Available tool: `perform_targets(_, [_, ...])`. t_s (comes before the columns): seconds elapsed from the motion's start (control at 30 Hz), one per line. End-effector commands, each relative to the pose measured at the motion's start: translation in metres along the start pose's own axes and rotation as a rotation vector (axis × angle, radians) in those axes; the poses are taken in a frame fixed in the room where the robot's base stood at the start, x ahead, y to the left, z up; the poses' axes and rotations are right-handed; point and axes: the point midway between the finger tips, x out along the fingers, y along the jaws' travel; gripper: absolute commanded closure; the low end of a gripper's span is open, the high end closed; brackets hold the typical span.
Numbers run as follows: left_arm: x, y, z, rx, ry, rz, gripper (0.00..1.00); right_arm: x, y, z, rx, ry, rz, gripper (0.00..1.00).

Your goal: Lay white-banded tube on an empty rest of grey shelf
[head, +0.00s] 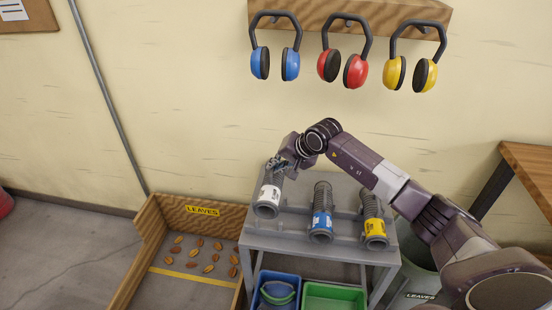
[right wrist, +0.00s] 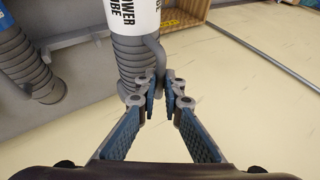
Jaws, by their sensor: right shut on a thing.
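The white-banded tube (head: 269,195) is grey and ribbed and is at the left end of the grey shelf (head: 300,189) in the head view. My right gripper (head: 277,164) is at its upper end. In the right wrist view the fingers (right wrist: 162,88) are shut on a thin grey handle at the side of the white-banded tube (right wrist: 135,18). I cannot tell whether the tube touches the shelf. The blue-banded tube (head: 322,221) and the yellow-banded tube (head: 375,226) lie on the shelf to its right. My left gripper is not in view.
A blue bin (head: 262,302) and a green bin (head: 334,297) stand under the shelf. A wooden leaves box (head: 150,222) is at left, a grey leaves bin (head: 419,262) at right. Blue, red and yellow earmuffs (head: 355,72) hang above. A wooden table (head: 530,165) stands far right.

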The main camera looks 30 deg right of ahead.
Motion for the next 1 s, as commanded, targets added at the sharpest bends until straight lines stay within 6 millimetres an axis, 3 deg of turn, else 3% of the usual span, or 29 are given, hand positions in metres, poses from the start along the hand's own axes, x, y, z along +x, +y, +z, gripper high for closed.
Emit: perform_targets(1.0, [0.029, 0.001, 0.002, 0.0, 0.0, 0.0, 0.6, 0.051, 0.036, 0.021, 0.001, 0.0, -0.001, 1.0])
